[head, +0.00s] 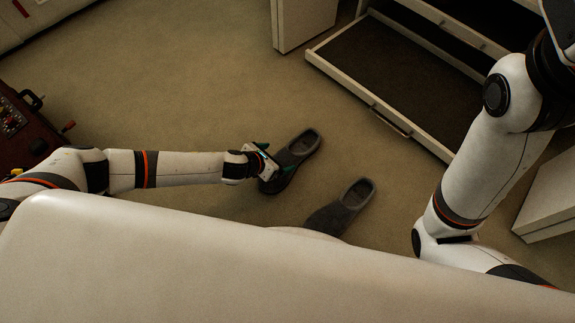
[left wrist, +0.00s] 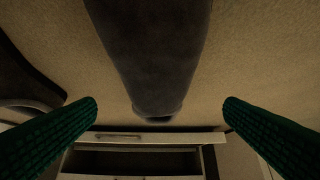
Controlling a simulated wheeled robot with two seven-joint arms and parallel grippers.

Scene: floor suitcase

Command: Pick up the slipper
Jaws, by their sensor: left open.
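Two dark grey slippers lie on the carpet. One slipper (head: 304,144) is in the middle of the head view, and my left gripper (head: 270,165) is over its near end, covering part of it. The other slipper (head: 341,208) lies nearer and to the right, its near end partly hidden by my white body. In the left wrist view, a slipper (left wrist: 152,55) runs down between the two green fingers of my left gripper (left wrist: 160,112). The fingers are wide apart, with a gap on each side of it. Part of another dark shape shows at the left edge. My right gripper is not in view.
An open drawer (head: 398,123) of a pale cabinet stands out at the upper right; it also shows in the left wrist view (left wrist: 140,138). A dark red case (head: 32,125) sits at the left edge. The carpet (head: 180,75) behind my left arm is clear.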

